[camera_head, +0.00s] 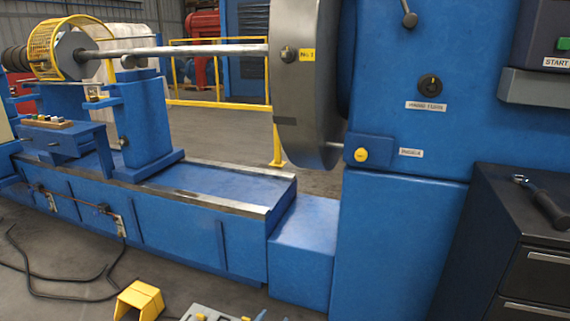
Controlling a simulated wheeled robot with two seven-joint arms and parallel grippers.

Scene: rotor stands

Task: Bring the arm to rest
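Neither my left nor my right gripper shows in the head view, and no part of my arms can be made out. A blue machine (400,230) fills the right half, with a large grey disc (305,85) on its left side. A long grey shaft (190,51) runs left from the disc to a blue stand (140,110). A yellow cage guard (52,50) surrounds the shaft's far left end.
A dark drawer cabinet (500,245) with a tool (542,200) on top stands at the right. A yellow block (140,298) and a grey item (207,313) show at the bottom. Black cables (60,295) lie on the floor at left. Yellow railing (215,103) stands behind.

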